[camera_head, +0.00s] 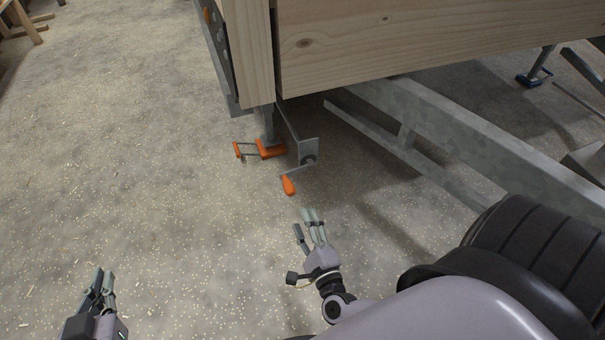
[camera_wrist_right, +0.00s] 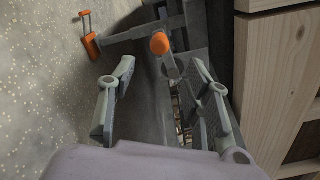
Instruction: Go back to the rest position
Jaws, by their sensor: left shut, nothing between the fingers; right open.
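My left gripper (camera_head: 98,291) is at the lower left of the head view, shut and empty above the bare floor. My right gripper (camera_head: 310,226) is open and empty, low in the middle of the head view. Its two spread fingers also show in the right wrist view (camera_wrist_right: 160,95). A crank with an orange handle (camera_head: 289,185) hangs from the trailer's corner, just beyond the right fingertips and apart from them. The orange handle end (camera_wrist_right: 160,43) shows above the gap between the fingers in the wrist view.
The trailer's wooden body (camera_head: 430,40) and its metal frame beam (camera_head: 480,135) fill the upper right. An orange-footed support leg (camera_head: 270,148) stands below the corner. A black wheel cover (camera_head: 535,250) lies at the right. The speckled floor (camera_head: 130,170) on the left is clear.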

